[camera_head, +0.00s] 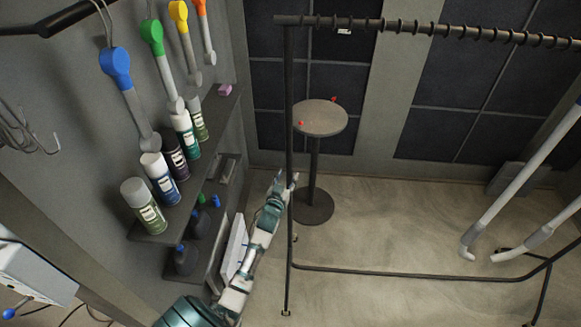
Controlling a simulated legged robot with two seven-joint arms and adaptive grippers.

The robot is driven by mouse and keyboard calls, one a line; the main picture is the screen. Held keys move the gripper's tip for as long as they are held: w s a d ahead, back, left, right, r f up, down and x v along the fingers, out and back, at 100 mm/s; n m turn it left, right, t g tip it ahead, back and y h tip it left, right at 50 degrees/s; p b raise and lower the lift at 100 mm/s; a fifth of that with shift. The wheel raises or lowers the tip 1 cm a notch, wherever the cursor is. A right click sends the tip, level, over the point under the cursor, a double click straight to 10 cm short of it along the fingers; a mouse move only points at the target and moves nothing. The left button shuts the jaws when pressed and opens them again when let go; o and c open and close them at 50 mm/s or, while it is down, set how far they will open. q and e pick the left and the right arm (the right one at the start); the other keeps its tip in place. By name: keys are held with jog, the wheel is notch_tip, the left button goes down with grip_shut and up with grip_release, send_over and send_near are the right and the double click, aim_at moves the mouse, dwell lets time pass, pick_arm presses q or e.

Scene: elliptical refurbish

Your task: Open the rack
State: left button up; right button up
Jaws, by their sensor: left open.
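The rack is a dark metal frame with a ringed top rail (430,28), a thin upright post (289,110) on the left and a low bar (400,272) near the floor. My left gripper (285,180) is open at the lower half of the left post. Its fingers are very close to the post. I cannot tell whether they touch it or stand around it. My right gripper is not in view.
A round stool (320,118) with small red items stands behind the post. Shelves with several bottles (145,205) line the left wall, with coloured-handled tools (120,75) hanging above. Long grey-white poles (510,195) are at the right.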

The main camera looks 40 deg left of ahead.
aim_at(289, 169)
pick_arm(q)
jog(key=x, duration=0.4)
jog(key=shift+a, duration=0.2)
jog(key=shift+w+a+f, duration=0.2)
jog(key=shift+w+a, duration=0.25)
jog(key=shift+a, duration=0.15)
jog(key=shift+d, duration=0.1)
jog(key=shift+d+r, duration=0.15)
jog(key=shift+d, duration=0.15)
grip_shut()
